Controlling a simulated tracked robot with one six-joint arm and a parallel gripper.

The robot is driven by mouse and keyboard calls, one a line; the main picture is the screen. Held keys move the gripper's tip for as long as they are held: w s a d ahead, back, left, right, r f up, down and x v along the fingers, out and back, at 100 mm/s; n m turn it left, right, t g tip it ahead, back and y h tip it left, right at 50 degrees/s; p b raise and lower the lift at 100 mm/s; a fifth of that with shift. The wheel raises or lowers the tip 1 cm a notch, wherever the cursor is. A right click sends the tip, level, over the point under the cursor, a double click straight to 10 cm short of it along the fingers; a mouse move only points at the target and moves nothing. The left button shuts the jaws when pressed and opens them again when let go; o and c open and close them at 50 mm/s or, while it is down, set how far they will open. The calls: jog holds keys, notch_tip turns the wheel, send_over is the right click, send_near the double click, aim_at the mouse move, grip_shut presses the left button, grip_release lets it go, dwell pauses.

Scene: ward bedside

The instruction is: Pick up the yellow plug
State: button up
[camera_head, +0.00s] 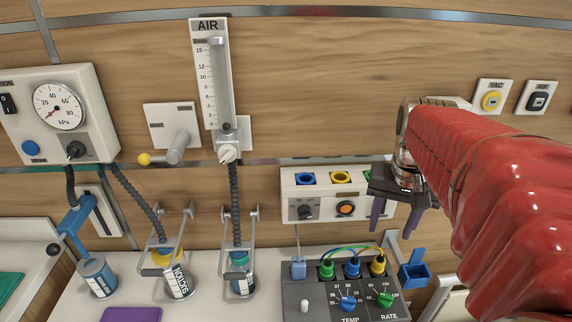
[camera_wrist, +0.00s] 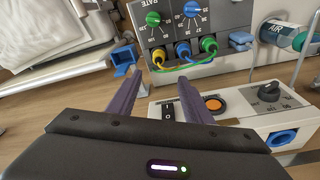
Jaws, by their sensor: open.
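The yellow plug (camera_head: 378,266) sits in the front of a dark grey box (camera_head: 294,302) with TEMP and RATE knobs. It is right of a blue plug (camera_head: 352,268) and a green plug (camera_head: 326,270), with thin cables arching between them. In the wrist view the yellow plug (camera_wrist: 158,58) shows just beyond the fingertips. My gripper (camera_head: 392,232) is open and empty, fingers pointing down, above and near the yellow plug in the head view. Its two purple fingers also show in the wrist view (camera_wrist: 160,78); nothing is between them.
A wall panel (camera_head: 288,206) with coloured sockets and an orange button is close behind my gripper. A blue open holder (camera_head: 414,272) stands right of the grey box. Several hose-fitted canisters, including a suction one (camera_head: 179,283), stand to the left. A purple item (camera_head: 133,314) lies at the front.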

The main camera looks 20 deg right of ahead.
aim_at(381, 255)
jog(key=f, duration=0.5)
jog(key=w+f, duration=0.1)
jog(key=f, duration=0.2)
jog(key=shift+d+f, duration=0.25)
jog(key=shift+d, duration=0.15)
jog(key=shift+w+d+f, duration=0.1)
jog(key=shift+d+f, duration=0.1)
jog(key=shift+f, duration=1.1)
jog(key=shift+w+d+f, duration=0.1)
jog(key=shift+d+f, duration=0.05)
jog(key=shift+f, duration=1.15)
jog(key=shift+c, duration=0.3)
jog(key=c, duration=1.1)
